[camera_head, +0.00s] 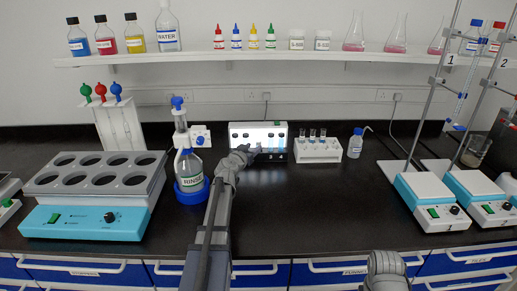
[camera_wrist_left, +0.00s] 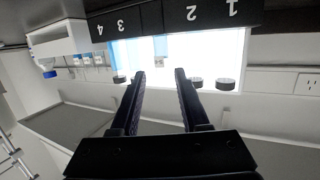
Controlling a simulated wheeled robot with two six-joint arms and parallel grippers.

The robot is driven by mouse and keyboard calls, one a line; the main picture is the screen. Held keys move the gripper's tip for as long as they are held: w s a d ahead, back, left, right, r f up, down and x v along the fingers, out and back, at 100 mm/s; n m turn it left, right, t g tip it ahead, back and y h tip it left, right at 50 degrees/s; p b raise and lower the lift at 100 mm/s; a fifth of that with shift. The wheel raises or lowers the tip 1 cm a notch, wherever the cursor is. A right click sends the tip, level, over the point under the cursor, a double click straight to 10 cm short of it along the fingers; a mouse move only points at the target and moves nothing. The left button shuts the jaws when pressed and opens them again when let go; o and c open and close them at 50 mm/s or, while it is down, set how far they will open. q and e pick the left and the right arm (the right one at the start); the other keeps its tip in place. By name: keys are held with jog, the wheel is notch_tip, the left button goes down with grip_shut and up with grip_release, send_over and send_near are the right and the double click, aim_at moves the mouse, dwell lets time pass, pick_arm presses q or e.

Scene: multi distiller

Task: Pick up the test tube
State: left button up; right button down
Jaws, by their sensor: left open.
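A lit white display box (camera_head: 258,136) stands on the bench against the wall, with bluish tube-like shapes in its lower right part. In the left wrist view the lit box (camera_wrist_left: 205,48) appears upside down, with numbers 1 to 4 and small black round caps or knobs.
A RINSE bottle (camera_head: 189,172) in a blue holder stands close left of my left arm. A wash bottle (camera_head: 355,143) is right of the rack. A grey multi-well heater (camera_head: 98,181) is at left, hotplates (camera_head: 432,197) with stands at right. The middle front bench is clear.

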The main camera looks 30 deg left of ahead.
aim_at(257, 142)
pick_arm(q)
jog(key=shift+r+b+x, duration=0.1)
jog(key=shift+b+x, duration=0.1)
jog(key=shift+x, duration=1.1)
jog(key=shift+r+b+x, duration=0.15)
jog(key=shift+x, duration=1.15)
jog(key=shift+a, duration=0.15)
jog(key=shift+c, duration=0.3)
grip_shut()
